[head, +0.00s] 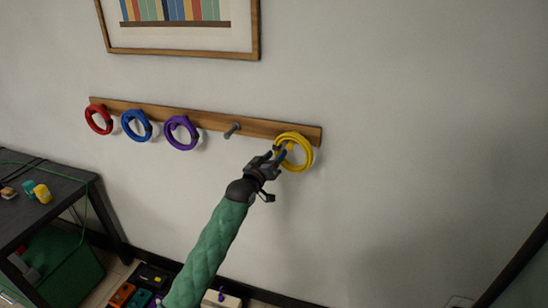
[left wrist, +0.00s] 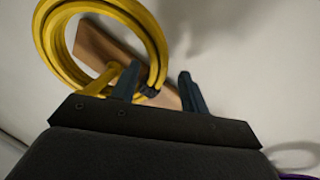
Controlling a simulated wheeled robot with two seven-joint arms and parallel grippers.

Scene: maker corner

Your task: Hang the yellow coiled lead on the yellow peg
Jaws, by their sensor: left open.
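The yellow coiled lead (head: 308,155) is at the right end of the wooden rail, its ring around the yellow peg (head: 285,148). In the left wrist view, the lead (left wrist: 154,40) fills the upper left, and the peg (left wrist: 100,80) shows inside the ring. I cannot tell whether the lead rests fully on the peg. My left gripper (head: 278,157) is open at the lead's lower left side. In the left wrist view, its fingers (left wrist: 160,88) stand apart, with part of the ring and its dark tie between them. My right gripper is not in view.
The wooden rail (head: 258,127) also holds a red coil (head: 90,120), a blue coil (head: 127,131), a purple coil (head: 169,137) and a bare grey peg (head: 233,129). A framed picture (head: 180,51) hangs above. A dark table (head: 60,205) stands at left. The wall to the right is clear.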

